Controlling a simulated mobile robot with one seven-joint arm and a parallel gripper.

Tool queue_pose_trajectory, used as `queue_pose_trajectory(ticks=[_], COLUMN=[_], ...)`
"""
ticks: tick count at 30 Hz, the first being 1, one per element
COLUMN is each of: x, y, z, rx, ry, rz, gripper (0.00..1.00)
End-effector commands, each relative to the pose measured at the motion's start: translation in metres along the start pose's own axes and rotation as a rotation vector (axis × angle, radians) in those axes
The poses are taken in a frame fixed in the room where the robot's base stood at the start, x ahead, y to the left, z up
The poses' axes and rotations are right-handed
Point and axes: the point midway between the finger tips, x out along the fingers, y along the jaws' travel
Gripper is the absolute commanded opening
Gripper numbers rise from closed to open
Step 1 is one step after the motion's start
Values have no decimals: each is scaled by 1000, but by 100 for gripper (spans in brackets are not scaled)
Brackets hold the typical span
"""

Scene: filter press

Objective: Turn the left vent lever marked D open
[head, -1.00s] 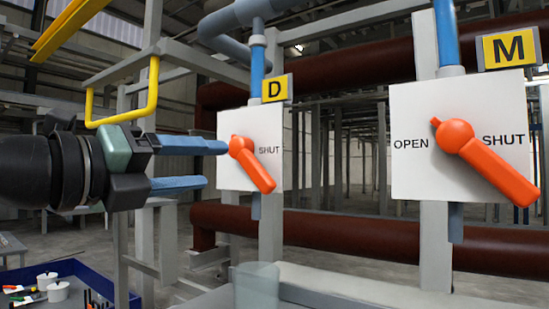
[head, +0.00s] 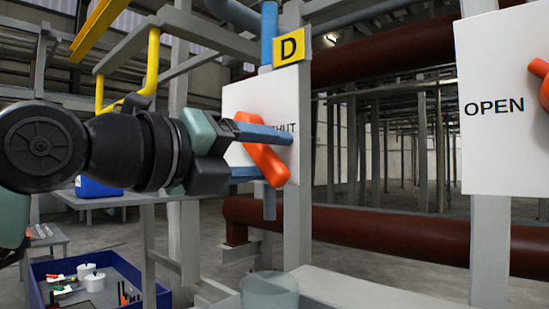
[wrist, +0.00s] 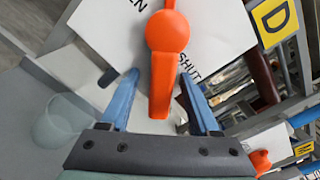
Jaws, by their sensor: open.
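The orange lever D (head: 268,165) sits on a white plate (head: 236,100) under a yellow sign marked D (head: 289,47). Its handle slants down and to the right, on the side of the word SHUT. My gripper (head: 276,152) is open at the plate, its blue fingers reaching the handle. In the wrist view the lever (wrist: 166,32) points down between the two spread fingers of my gripper (wrist: 160,80). There are gaps on both sides of the handle. The OPEN label on this plate is hidden in the head view; only its end shows in the wrist view.
A second white plate (head: 500,150) with an orange lever (head: 541,75) stands to the right. A grey post (head: 297,200) rises behind plate D, with a dark red pipe (head: 390,233) low behind. A translucent cup (head: 269,294) and a blue-rimmed tray (head: 38,297) are below.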

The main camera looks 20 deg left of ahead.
Motion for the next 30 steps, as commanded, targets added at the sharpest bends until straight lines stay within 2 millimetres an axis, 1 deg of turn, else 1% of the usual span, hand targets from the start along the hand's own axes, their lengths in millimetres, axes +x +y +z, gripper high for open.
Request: queue_pose_trajectory(ticks=[7, 11, 12, 14, 15, 17, 18, 30], x=[0, 0, 0, 0, 0, 0, 0, 0], y=[0, 0, 0, 0, 0, -1, -1, -1], z=[0, 0, 0, 0, 0, 0, 0, 0], rx=[1, 1, 1, 1, 1, 1, 1, 1], ry=[0, 0, 0, 0, 0, 0, 0, -1], rz=[0, 0, -1, -1, -1, -1, -1, -2], gripper=[62, 39, 32, 21, 14, 3, 0, 0])
